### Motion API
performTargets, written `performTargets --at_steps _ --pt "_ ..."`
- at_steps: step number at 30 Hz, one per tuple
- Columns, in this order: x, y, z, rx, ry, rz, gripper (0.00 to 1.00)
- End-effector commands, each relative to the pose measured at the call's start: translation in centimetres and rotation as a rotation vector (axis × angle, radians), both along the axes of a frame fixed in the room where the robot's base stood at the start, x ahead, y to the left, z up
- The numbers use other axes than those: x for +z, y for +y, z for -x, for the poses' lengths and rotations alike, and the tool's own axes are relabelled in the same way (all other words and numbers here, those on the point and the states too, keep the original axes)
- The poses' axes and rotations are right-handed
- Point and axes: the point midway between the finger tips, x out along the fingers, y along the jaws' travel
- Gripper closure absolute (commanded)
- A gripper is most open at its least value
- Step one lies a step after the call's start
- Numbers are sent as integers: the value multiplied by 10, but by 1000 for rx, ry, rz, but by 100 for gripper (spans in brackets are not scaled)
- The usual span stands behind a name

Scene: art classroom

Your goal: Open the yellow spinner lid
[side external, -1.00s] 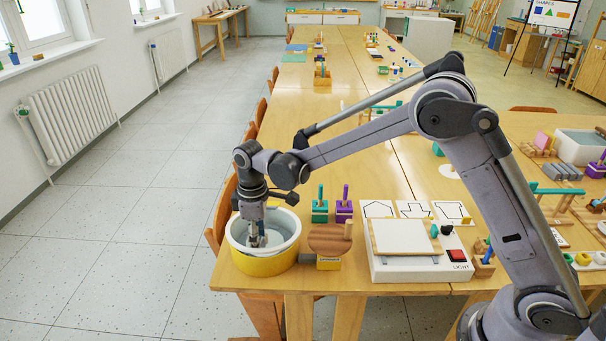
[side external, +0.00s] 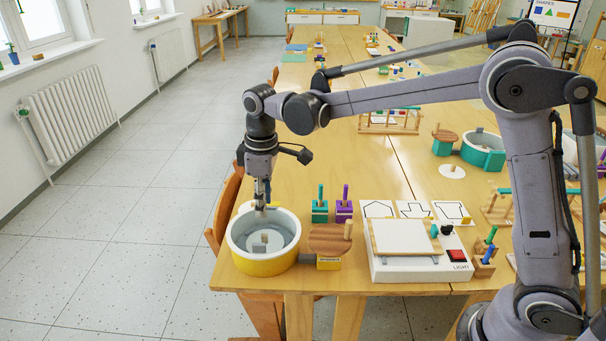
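The yellow spinner is a round yellow tub (side external: 264,266) with a white rim at the near left corner of the table. Its top is uncovered, showing a grey inside with a pale disc and a small upright block (side external: 265,238). A round brown wooden lid (side external: 328,238) with a light peg (side external: 348,229) sits to the tub's right, over a small labelled yellow block (side external: 328,264). My gripper (side external: 261,207) points down above the tub's back rim, left of the lid and apart from it. Its fingers are too small to tell whether they are open.
A white light box (side external: 420,268) with a red switch stands right of the lid. Teal (side external: 320,213) and purple (side external: 344,211) peg blocks stand just behind the lid. A teal tub (side external: 483,153) with another brown lid (side external: 445,135) is farther back. A chair (side external: 222,213) is at the left.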

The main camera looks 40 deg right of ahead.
Motion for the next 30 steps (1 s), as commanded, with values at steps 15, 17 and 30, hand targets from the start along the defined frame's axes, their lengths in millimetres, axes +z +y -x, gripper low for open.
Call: performTargets --at_steps 15,17,30 --pt "35 -35 41 -157 -118 -38 66" --pt "38 -39 46 -176 -132 -43 66" --pt "53 -64 86 -304 -231 -80 66"
